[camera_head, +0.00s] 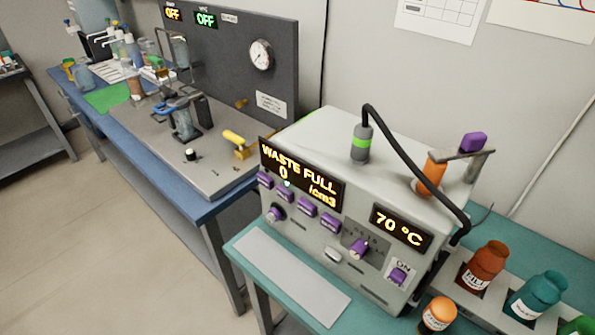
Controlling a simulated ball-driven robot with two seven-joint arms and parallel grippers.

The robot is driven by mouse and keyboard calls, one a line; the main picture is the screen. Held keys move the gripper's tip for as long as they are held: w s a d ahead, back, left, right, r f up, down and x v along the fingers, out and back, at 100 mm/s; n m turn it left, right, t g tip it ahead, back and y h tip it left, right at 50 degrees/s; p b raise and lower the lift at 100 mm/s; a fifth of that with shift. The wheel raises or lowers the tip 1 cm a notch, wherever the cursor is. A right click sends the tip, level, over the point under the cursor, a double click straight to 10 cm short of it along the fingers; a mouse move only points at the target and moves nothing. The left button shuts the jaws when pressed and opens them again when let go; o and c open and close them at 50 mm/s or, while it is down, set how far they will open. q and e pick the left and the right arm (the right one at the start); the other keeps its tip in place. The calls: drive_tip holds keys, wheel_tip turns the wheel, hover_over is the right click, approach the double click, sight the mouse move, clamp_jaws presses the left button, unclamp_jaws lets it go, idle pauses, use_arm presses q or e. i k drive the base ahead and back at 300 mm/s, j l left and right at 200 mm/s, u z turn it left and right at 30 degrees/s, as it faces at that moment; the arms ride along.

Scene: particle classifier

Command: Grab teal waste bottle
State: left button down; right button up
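The teal waste bottle (537,292) stands at the lower right, on the grey strip beside the particle classifier. It has a white label on its front. A red-brown bottle (483,265) stands to its left on the same strip. The classifier (330,190) is a light grey box with purple buttons. Its display (301,172) reads "WASTE FULL 0 /cm3" and a smaller display (400,226) reads "70 °C". Neither of my grippers shows in this view.
An orange bottle (438,315) stands in front of the strip, and a green one (576,325) is cut off at the corner. A black hose (415,160) arches over the classifier. A blue bench (215,205) with apparatus stands left. Open floor (90,250) lies lower left.

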sight(542, 291)
drive_tip(key=z, duration=1.65)
